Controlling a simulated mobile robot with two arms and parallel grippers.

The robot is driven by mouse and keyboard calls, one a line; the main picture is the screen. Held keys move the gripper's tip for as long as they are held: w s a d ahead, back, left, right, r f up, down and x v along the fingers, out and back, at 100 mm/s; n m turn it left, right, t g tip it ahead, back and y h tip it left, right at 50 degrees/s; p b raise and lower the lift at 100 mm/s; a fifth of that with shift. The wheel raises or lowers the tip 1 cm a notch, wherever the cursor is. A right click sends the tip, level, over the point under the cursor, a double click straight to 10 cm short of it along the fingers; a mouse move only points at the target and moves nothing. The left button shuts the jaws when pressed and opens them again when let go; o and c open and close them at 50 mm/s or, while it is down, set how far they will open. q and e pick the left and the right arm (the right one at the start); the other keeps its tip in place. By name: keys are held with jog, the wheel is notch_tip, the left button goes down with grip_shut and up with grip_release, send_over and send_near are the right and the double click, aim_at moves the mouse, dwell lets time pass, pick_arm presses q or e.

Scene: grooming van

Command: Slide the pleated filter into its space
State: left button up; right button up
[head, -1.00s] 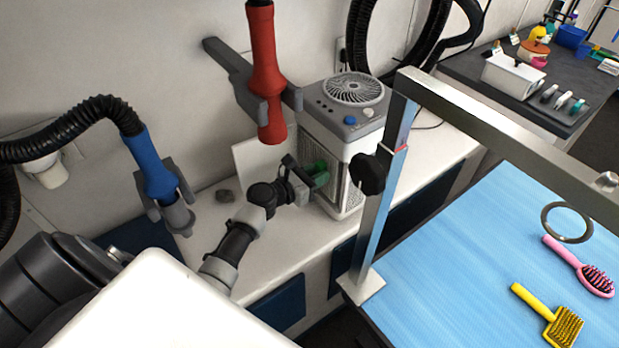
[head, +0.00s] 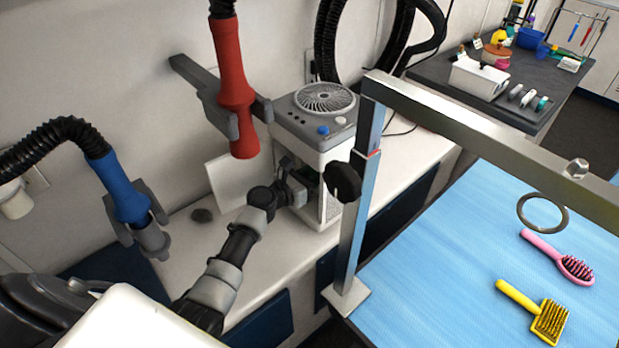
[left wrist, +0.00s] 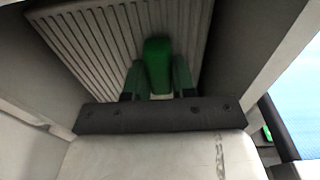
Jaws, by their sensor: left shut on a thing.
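The pleated filter (left wrist: 100,40) is a light grey ribbed panel with a green grip tab (left wrist: 157,65), seen close up in the left wrist view. It lies between the dark walls of the opening in the white and grey air unit (head: 330,163). My left gripper (head: 308,184) is at the open side of that unit. Its fingers are shut on the green tab, one on each side, as the left wrist view shows. In the head view the filter is hidden by the gripper and the unit, so its depth cannot be told. My right gripper is not in view.
A white panel (head: 222,180) leans on the wall left of the unit. A red nozzle (head: 236,90) hangs above, a blue nozzle (head: 122,190) to the left. A metal post (head: 358,230) stands close at the right, beside the blue grooming table (head: 440,290).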

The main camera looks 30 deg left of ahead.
pick_arm(q)
jog(key=shift+f, duration=0.15)
dwell(0.5)
jog(key=shift+f+b, duration=0.35)
jog(key=shift+b, duration=0.05)
jog(key=o, duration=1)
jog(key=shift+s, duration=0.15)
